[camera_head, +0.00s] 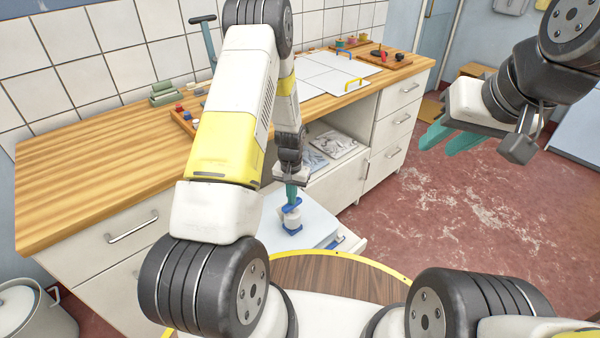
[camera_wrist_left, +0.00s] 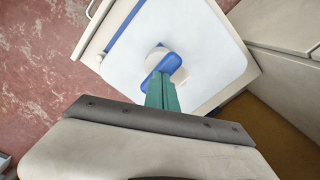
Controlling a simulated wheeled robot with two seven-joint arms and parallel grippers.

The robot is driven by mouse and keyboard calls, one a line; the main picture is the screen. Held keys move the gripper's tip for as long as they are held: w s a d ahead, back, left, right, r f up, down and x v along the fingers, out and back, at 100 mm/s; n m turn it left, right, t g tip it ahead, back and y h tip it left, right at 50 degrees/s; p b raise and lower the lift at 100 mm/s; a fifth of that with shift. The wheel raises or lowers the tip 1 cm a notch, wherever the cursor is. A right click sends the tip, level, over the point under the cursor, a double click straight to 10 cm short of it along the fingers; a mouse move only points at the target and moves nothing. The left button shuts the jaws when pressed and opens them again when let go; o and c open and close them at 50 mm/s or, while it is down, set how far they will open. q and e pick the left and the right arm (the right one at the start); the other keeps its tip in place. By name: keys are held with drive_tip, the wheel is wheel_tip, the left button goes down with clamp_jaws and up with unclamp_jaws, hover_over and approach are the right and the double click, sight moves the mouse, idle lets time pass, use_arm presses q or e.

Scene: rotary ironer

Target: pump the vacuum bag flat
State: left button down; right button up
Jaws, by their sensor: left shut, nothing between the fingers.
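The vacuum bag (camera_head: 318,227) is a pale, flat-looking square with blue along its edge, lying low in front of the counter; it also shows in the left wrist view (camera_wrist_left: 205,35). A small white pump (camera_head: 291,219) with a blue handle (camera_head: 292,205) stands on it. In the left wrist view the blue handle (camera_wrist_left: 161,60) is partly hidden by the fingers. My left gripper (camera_head: 291,196) is shut, teal fingertips down at the handle, with nothing between them; I cannot tell if they touch it. My right gripper (camera_head: 449,138) is open and empty, over the floor at right.
The bag lies on a pulled-out drawer or shelf (camera_wrist_left: 97,38) of the counter. An open cubby (camera_head: 335,140) holds clear packets. A pot (camera_head: 30,310) stands at lower left.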

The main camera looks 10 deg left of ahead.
use_arm(q)
drive_tip(key=shift+f, duration=1.6)
drive_tip(key=shift+r, duration=2.3)
drive_tip(key=shift+f, duration=3)
